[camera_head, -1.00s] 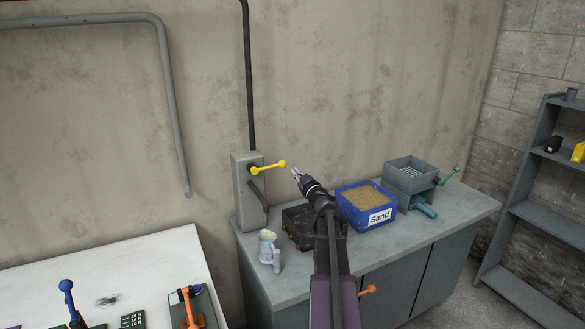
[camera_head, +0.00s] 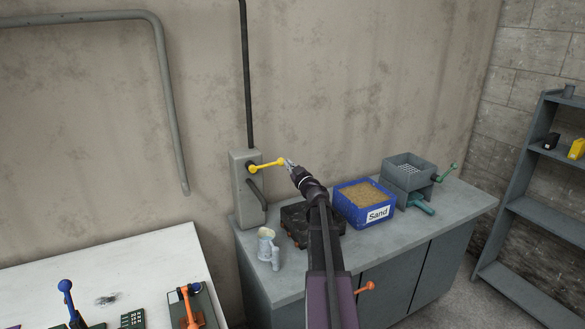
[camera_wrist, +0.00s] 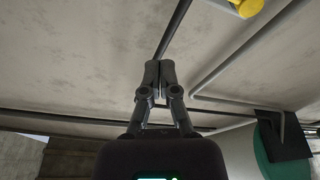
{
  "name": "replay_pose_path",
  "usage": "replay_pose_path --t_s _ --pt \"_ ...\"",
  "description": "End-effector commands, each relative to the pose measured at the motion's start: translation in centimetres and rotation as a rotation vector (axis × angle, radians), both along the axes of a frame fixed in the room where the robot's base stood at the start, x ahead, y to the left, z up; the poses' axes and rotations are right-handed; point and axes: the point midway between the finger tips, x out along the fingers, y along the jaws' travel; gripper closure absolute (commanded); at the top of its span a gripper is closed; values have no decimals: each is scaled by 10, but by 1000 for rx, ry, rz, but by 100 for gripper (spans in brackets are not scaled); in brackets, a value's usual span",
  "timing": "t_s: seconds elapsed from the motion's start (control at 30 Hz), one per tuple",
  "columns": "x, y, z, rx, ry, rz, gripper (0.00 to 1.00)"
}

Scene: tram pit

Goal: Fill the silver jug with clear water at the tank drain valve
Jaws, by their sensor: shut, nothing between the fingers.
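The silver jug (camera_head: 266,246) stands upright on the grey cabinet top, below and slightly right of the drain valve's spout. The grey tank drain valve box (camera_head: 241,212) is on the wall, with a dark spout (camera_head: 257,193) bent downward and a yellow lever (camera_head: 267,166) pointing right. My gripper (camera_head: 288,163) is shut and empty, its tips close to the lever's yellow knob; I cannot tell whether they touch. In the wrist view the gripper (camera_wrist: 159,75) has its fingers together, and the yellow knob (camera_wrist: 245,6) is at the top right. The jug's contents are not clear.
A dark block (camera_head: 296,222) sits behind my arm, beside a blue sand bin (camera_head: 364,211). A grey hopper with a green crank (camera_head: 408,178) stands further right. A white table (camera_head: 130,262) with levers is at the left. A shelf (camera_head: 528,208) is at the right.

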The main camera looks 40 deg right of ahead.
Motion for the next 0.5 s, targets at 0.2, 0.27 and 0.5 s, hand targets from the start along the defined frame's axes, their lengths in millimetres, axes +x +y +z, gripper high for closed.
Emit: replay_pose_path --t_s 0.2,0.27,0.5 --pt "35 -6 9 0 0 2 100" --pt "43 -7 11 0 1 2 100" --pt "62 -12 2 0 1 2 100"
